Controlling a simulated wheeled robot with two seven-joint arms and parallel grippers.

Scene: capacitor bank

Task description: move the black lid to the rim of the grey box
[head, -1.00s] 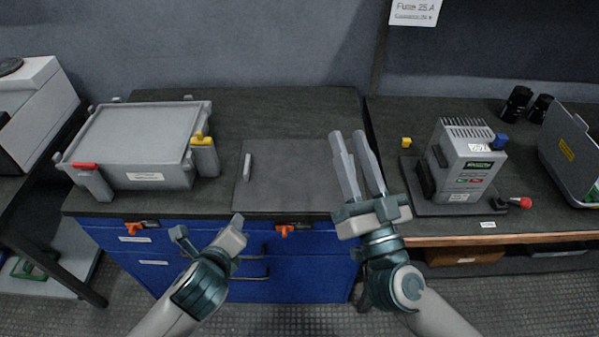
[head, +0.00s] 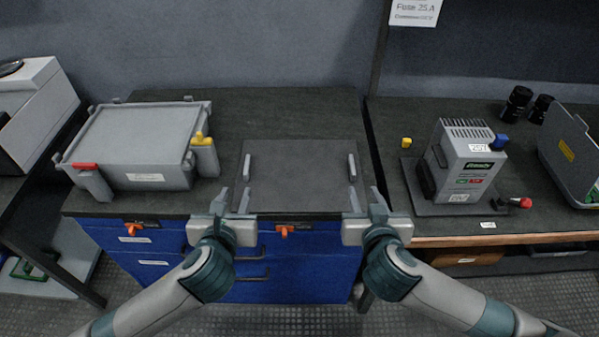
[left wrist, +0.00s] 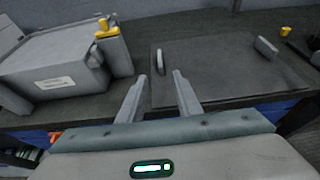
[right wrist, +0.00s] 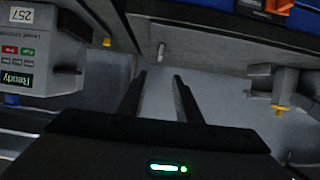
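The black lid (head: 300,190) is a flat dark panel with two upright grey handles, lying flat on the dark bench top in the head view. It also shows in the left wrist view (left wrist: 215,80). The grey box (head: 140,150) stands left of it, apart, with red and yellow clamps at its front corners. My left gripper (head: 233,200) is open and empty at the lid's left front corner, short of the left handle (head: 247,167). My right gripper (head: 364,200) is open and empty at the right front corner, short of the right handle (head: 352,167).
A grey device (head: 468,165) on a dark plate stands on the right bench, with a yellow piece (head: 406,143) beside it. Blue drawers (head: 300,265) with orange latches are under the bench front. The bench behind the lid is clear.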

